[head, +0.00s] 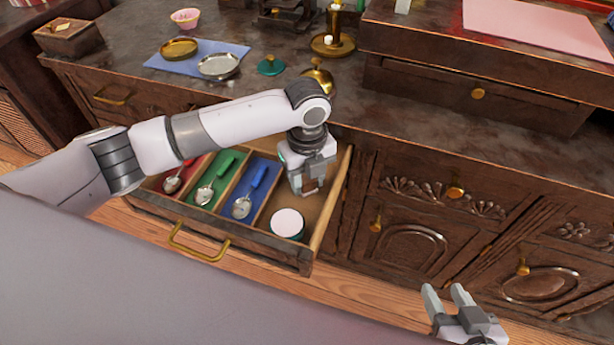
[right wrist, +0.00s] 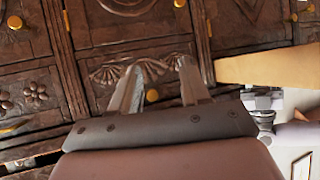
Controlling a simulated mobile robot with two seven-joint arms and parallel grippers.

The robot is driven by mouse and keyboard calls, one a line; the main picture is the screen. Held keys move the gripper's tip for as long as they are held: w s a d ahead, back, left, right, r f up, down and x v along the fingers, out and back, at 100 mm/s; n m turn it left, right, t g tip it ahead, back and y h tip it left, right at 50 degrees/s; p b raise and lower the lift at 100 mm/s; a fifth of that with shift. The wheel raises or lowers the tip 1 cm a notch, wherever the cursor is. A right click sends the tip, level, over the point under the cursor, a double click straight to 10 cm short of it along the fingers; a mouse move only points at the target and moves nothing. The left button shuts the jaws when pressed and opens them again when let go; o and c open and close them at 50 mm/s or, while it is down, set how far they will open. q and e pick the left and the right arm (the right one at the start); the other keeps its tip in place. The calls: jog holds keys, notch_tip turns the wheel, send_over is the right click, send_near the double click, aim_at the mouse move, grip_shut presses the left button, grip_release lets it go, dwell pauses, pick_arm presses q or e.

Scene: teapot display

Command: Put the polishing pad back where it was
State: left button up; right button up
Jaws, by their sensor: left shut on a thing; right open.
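My left gripper (head: 314,188) is over the right-hand part of an open drawer (head: 289,256), pointing down. It is shut on a small brown piece (head: 311,184), which I take for the polishing pad; the fingers hide most of it. I cannot tell whether it touches the drawer floor. A round white-topped tin with a dark green side (head: 287,222) stands in the same compartment, in front of the gripper. My right gripper (head: 446,292) is open and empty, low in front of the cabinet; its fingers also show in the right wrist view (right wrist: 160,76).
Red, green and blue drawer compartments hold spoons, such as the blue-handled spoon (head: 249,193). On the counter are a blue cloth (head: 167,61) with metal dishes, a teal lid (head: 271,66) and a brass candlestick (head: 332,43). Carved cabinet doors (head: 408,235) stand right of the drawer.

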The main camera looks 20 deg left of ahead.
aim_at(307, 178)
pick_arm(q)
jog(key=o, duration=0.9)
jog(key=shift+o, duration=0.2)
pick_arm(e)
jog(key=shift+d+f, duration=0.1)
jog(key=shift+f, duration=0.15)
pick_arm(q)
jog(key=shift+r, duration=0.1)
notch_tip(307, 178, up, 6)
jog(key=shift+p, duration=1.05)
notch_tip(307, 178, up, 6)
jog(key=p, duration=0.1)
pick_arm(e)
jog(key=d, duration=0.1)
jog(key=s+d+f, duration=0.1)
jog(key=shift+s+d+m+g+h, duration=0.3)
jog(key=shift+d+m+g+h, duration=0.05)
jog(key=shift+m+g+h, duration=0.05)
pick_arm(q)
jog(key=shift+s, duration=0.1)
pick_arm(e)
jog(key=shift+a, duration=0.1)
